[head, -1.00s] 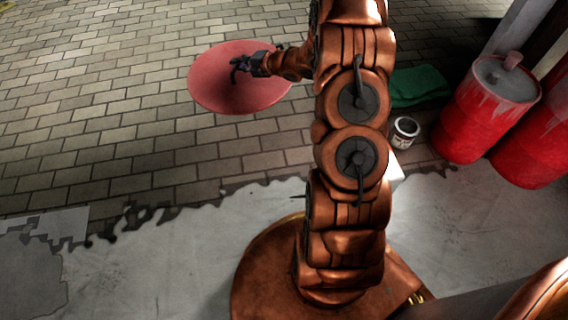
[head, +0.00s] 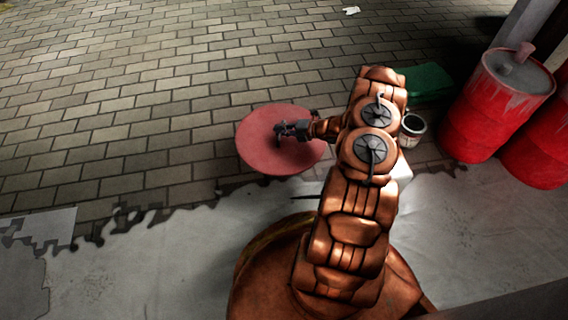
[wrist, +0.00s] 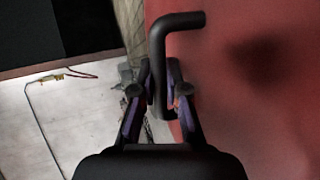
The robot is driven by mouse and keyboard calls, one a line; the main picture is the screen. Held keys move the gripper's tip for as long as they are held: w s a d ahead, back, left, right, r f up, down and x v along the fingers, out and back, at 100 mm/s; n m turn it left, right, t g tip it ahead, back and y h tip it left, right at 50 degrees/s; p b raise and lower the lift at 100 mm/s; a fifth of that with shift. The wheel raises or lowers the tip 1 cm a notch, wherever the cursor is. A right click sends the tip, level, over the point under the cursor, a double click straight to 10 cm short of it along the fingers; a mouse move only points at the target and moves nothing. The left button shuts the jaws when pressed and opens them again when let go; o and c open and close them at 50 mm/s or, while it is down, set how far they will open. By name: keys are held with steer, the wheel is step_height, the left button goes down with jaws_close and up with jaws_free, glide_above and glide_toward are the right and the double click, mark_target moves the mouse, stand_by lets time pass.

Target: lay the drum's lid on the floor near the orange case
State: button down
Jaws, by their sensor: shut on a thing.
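The drum's lid (head: 262,156) is a flat red disc in the head view, left of my arm and over the edge between paving and sheet. Its red face also fills the right of the wrist view (wrist: 245,100). My gripper (head: 288,130) is at the lid's upper right part. In the wrist view its fingers (wrist: 157,90) are shut on the lid's dark bent handle (wrist: 184,20). I cannot tell how high the lid is above the floor. No orange case can be made out in these frames.
Red drums (head: 487,115) stand at the right. An open tin (head: 413,130) and a folded green cloth (head: 428,82) lie between them and my arm. A small white item (head: 351,10) lies far back. The paving at left is clear, and a pale sheet (head: 150,270) covers the front.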

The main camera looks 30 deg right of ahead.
mark_target(284, 138)
steer(key=f, duration=0.1)
steer(key=s+f, duration=0.1)
steer(key=f, duration=0.1)
steer(key=shift+s+d+f+b, duration=0.1)
steer(key=shift+s+b, duration=0.25)
step_height(284, 138, down, 10)
steer(key=b, duration=0.4)
steer(key=shift+b, duration=0.4)
steer(key=shift+r, duration=0.2)
steer(key=shift+f, duration=0.1)
steer(key=c, duration=1.2)
jaws_free()
